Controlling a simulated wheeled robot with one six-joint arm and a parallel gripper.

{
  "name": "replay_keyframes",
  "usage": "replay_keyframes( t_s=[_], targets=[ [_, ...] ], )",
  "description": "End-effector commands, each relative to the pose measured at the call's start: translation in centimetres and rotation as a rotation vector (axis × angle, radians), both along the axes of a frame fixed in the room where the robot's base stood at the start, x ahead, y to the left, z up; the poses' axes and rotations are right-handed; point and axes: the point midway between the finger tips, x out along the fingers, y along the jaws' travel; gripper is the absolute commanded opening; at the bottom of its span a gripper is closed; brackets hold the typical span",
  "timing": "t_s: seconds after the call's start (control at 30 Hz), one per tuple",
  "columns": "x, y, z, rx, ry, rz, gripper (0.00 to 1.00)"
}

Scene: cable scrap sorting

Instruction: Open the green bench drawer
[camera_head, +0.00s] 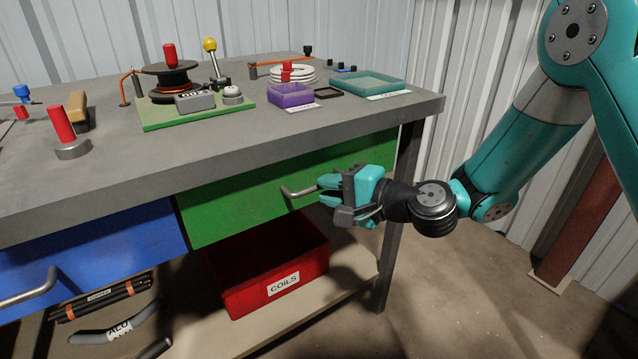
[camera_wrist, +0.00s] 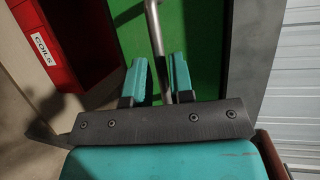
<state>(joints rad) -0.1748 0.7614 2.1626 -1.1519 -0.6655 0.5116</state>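The green drawer (camera_head: 240,200) sits under the right part of the bench top, its front looking flush with the bench. Its metal bar handle (camera_head: 290,192) sticks out from the front. My gripper (camera_head: 323,190) is at the right end of the handle. In the wrist view my gripper (camera_wrist: 158,75) has its two teal fingers apart, with the handle (camera_wrist: 156,30) running between them and small gaps on both sides. The green drawer front (camera_wrist: 200,30) fills the space behind.
A blue drawer (camera_head: 110,240) with its own handle (camera_head: 28,288) is to the left. A red COILS bin (camera_head: 275,293) stands on the lower shelf below the green drawer. A bench leg (camera_head: 393,235) is close behind my gripper.

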Motion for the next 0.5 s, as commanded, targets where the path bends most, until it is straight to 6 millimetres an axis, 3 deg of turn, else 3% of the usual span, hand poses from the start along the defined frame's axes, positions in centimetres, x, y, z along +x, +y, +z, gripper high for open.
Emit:
replay_keyframes(
  t_s=[0.2, 0.5],
  targets=[
    [1.3, 2.0, -0.5, -0.002, 0.000, 0.001, 0.22],
    [1.5, 2.3, -0.5, -0.001, 0.001, 0.000, 0.22]
  ],
)
